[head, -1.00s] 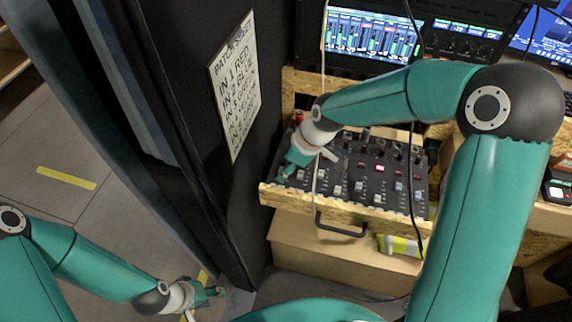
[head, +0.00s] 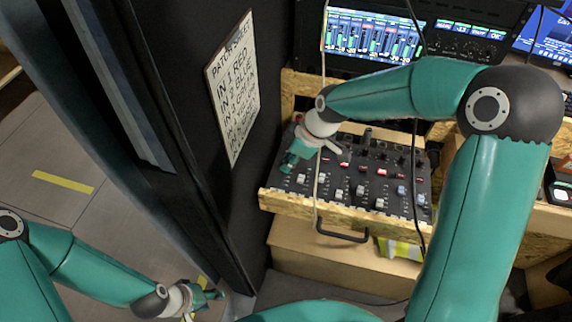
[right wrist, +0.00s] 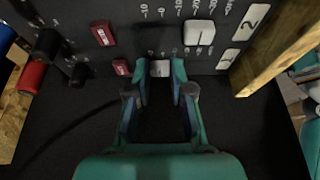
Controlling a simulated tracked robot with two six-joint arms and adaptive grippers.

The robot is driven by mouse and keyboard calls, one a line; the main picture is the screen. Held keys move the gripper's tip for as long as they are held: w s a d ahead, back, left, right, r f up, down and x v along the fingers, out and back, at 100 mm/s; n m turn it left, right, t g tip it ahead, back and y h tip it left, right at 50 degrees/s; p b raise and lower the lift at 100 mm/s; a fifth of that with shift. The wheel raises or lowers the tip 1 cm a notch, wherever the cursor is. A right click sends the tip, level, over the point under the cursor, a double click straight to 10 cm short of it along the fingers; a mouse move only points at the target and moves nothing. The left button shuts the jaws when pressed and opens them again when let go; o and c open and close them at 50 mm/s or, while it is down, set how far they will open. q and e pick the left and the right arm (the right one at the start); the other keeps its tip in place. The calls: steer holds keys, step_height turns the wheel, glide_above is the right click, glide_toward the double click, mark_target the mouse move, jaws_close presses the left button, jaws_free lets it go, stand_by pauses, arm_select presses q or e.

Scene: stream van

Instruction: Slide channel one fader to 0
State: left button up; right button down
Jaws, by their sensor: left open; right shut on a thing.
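The black mixer (head: 350,165) sits in a wooden tray and has rows of knobs, red buttons and pale fader caps. My right gripper (head: 287,166) is at its left end, pointing down at the panel. In the right wrist view the right gripper (right wrist: 160,78) is shut around a pale fader cap (right wrist: 160,68), the channel one fader by its place beside the channel marked 2. The channel two fader cap (right wrist: 199,32) sits closer to the tray's front edge. My left gripper (head: 207,295) is open and empty, low at the left, away from the mixer.
The tray's wooden front lip (right wrist: 275,50) is close to the right gripper. A pale cable (head: 319,190) and a black cable (head: 416,180) hang before the mixer. A patch sheet (head: 233,88) is on the black panel at left. A lit level-meter screen (head: 373,35) stands behind.

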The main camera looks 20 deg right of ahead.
steer(key=shift+s+a, duration=0.1)
steer(key=shift+s, duration=0.05)
steer(key=c, duration=1)
jaws_free()
steer(key=shift+r, duration=0.1)
steer(key=v, duration=1.1)
steer(key=shift+d+r, duration=0.25)
steer(key=shift+r, duration=0.05)
steer(key=shift+s, duration=0.15)
